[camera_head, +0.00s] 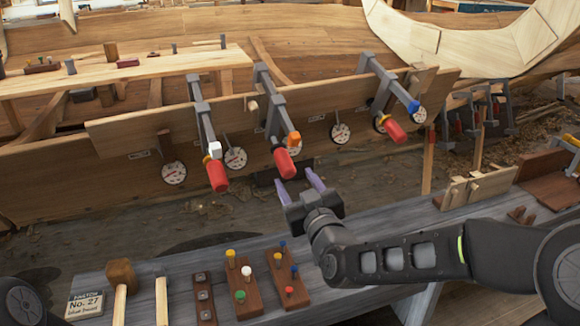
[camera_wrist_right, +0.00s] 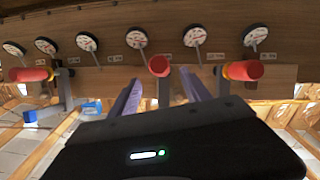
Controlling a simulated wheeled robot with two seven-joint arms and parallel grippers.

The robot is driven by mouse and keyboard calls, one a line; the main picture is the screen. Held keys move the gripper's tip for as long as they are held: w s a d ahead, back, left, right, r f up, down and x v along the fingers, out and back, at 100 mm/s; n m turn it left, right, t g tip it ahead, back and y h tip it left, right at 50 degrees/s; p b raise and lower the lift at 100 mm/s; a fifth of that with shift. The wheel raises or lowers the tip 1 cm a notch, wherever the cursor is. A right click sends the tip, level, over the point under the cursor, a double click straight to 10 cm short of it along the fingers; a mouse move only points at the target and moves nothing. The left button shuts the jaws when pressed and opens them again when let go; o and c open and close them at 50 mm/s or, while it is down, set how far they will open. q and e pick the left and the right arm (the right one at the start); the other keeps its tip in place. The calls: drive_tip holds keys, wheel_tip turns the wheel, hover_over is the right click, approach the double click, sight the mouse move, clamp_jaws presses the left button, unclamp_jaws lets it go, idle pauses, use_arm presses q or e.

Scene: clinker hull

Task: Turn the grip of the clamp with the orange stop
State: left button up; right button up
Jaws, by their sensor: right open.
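The clamp with the orange stop (camera_head: 294,139) is the middle one of three grey bar clamps on the hull plank. Its red grip (camera_head: 287,163) hangs at the bar's lower end, angled down. My right gripper (camera_head: 300,188) is open and empty, just below and a little right of that grip, fingers pointing up toward the plank. In the right wrist view a red grip (camera_wrist_right: 159,66), apparently the same one, shows beyond and between the two purple fingers (camera_wrist_right: 160,98), with no visible contact. My left gripper is not in view.
Clamps with a white stop (camera_head: 215,149) and a blue stop (camera_head: 413,107) stand either side, each with a red grip. Round dials (camera_head: 340,133) line the plank (camera_head: 125,175). The grey bench (camera_head: 375,215) below holds a mallet (camera_head: 121,280) and peg blocks (camera_head: 288,275).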

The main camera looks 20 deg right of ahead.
sight(285, 166)
drive_tip(key=shift+w, duration=0.1)
drive_tip(key=w, duration=0.7)
drive_tip(key=shift+w+a, duration=0.3)
clamp_jaws()
idle(0.4)
